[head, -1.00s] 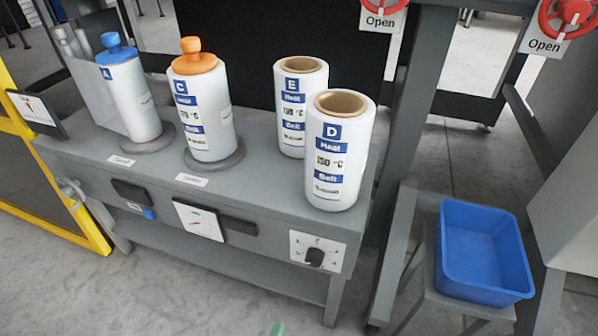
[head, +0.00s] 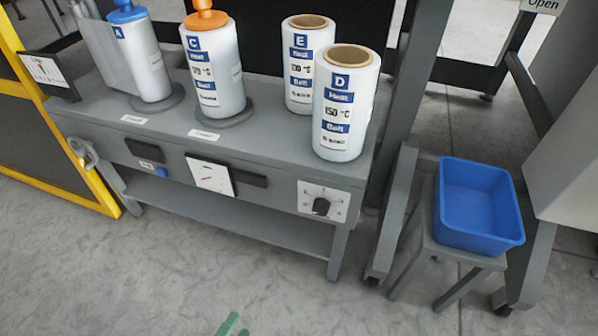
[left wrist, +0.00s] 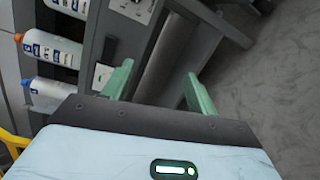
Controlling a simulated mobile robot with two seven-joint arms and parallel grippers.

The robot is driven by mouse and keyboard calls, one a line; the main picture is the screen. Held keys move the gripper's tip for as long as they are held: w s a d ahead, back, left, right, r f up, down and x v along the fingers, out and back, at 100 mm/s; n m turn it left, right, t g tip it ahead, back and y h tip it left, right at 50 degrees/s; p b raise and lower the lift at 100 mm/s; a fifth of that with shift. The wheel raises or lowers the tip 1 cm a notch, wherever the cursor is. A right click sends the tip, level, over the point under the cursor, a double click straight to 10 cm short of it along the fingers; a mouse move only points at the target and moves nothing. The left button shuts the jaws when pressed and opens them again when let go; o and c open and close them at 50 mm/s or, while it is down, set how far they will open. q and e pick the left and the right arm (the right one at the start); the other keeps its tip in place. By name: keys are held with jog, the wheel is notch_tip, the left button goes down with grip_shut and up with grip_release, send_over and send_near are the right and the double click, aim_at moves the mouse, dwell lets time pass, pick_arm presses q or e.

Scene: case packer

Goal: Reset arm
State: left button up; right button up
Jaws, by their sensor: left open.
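My left gripper (left wrist: 158,88) is open in the left wrist view, with its two green fingers apart and nothing between them. In the head view only a green fingertip of my left gripper (head: 232,325) shows at the bottom edge, over the floor in front of the grey bench (head: 255,165). It is apart from the bench and the rolls. My right gripper is not in view.
Rolls A (head: 142,60), C (head: 215,75), E (head: 305,75) and D (head: 345,110) stand upright on the bench. A blue bin (head: 480,205) sits on a grey stand at right. A yellow frame (head: 75,200) stands at left. The floor in front is clear.

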pick_arm(q)
jog(key=s+a+f+m+g+y, duration=0.2)
jog(key=s+a+m+g, duration=0.2)
jog(key=s+a+m, duration=0.35)
jog(key=s+a+f+m+g+y, duration=0.1)
jog(key=s+a+f+m+g, duration=0.2)
jog(key=s+m, duration=0.65)
jog(key=s+a+f+m+g+y, duration=0.15)
jog(key=s+a+m+g, duration=0.4)
jog(key=s, duration=0.55)
jog(key=d+n+t, duration=0.3)
jog(key=d+n, duration=0.2)
jog(key=d, duration=0.3)
jog(key=w+r+t+p, duration=0.1)
jog(key=w+r+p, duration=0.3)
jog(key=r+p, duration=1.1)
jog(key=w+r+t+p, duration=0.2)
jog(key=w+r+p, duration=0.2)
jog(key=r+p, duration=1.1)
jog(key=shift+w+d+r+p, duration=0.15)
jog(key=shift+d+p, duration=0.1)
jog(key=shift+p, duration=0.1)
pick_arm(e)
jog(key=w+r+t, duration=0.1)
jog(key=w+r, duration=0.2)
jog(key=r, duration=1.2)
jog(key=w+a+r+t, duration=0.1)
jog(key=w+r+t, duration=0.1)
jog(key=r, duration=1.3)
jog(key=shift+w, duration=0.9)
